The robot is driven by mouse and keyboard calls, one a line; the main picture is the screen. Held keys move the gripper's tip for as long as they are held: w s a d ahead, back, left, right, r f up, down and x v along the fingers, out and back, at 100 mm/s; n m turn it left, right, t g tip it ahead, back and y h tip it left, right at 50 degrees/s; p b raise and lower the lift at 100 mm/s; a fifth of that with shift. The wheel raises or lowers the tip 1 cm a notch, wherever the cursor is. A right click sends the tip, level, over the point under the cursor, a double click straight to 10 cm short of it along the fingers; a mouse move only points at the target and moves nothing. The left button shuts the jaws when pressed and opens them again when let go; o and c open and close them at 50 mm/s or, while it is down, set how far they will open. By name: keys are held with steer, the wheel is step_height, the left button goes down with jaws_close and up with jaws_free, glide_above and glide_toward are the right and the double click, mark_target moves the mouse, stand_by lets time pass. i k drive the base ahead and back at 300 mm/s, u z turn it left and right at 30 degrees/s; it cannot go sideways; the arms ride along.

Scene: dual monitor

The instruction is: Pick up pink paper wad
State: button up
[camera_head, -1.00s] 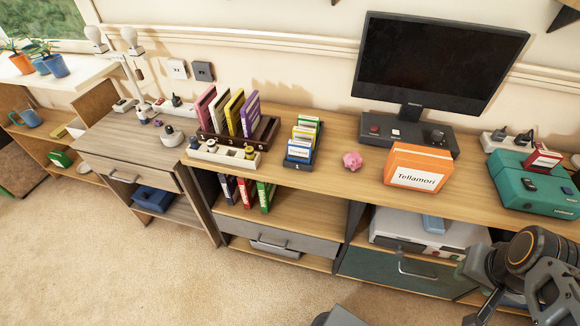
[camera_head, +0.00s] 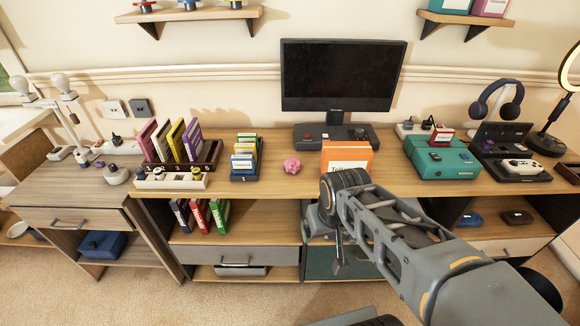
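The pink paper wad (camera_head: 292,165) lies on the wooden desk top, left of an orange box (camera_head: 346,157) with a white label and below the monitor. It is in plain view and nothing touches it. My arm reaches in from the lower right. My gripper (camera_head: 338,262) hangs below the wrist, in front of the desk edge, lower and to the right of the wad and apart from it. Its fingers are small and partly hidden by the arm, so their opening does not show clearly.
A black monitor (camera_head: 340,76) stands behind the wad. A holder with small cards (camera_head: 245,158) is left of it. A teal case (camera_head: 441,159) and headphones (camera_head: 497,101) stand at right. Bare desk lies around the wad. Drawers and shelves are below.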

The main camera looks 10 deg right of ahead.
mark_target(292, 165)
steer(key=u, duration=1.95)
steer(key=i, duration=1.5)
steer(key=z, duration=3.1)
